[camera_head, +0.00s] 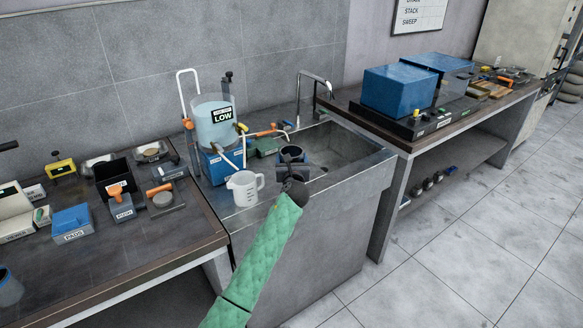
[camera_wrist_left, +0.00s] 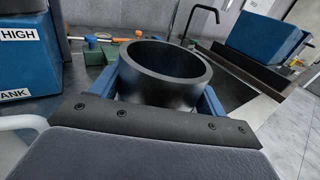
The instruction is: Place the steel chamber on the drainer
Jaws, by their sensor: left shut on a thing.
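The steel chamber (camera_head: 291,151) is a dark, open-topped cylinder. My left gripper (camera_head: 292,164) is shut on it, its arm in a green quilted sleeve. In the left wrist view the chamber (camera_wrist_left: 165,82) stands upright between the two blue fingers (camera_wrist_left: 165,98), its round mouth facing up. The drainer (camera_head: 222,208) appears to be the flat steel part of the sink unit, left of the basin. In the head view the chamber shows over the boundary of drainer and basin. Its underside is hidden, so I cannot tell whether it touches the steel. My right gripper is not in view.
A white jug (camera_head: 244,188) stands just left of my gripper. The sink basin (camera_head: 345,147) and tap (camera_head: 314,82) lie right and behind. The left bench (camera_head: 110,240) holds several tools.

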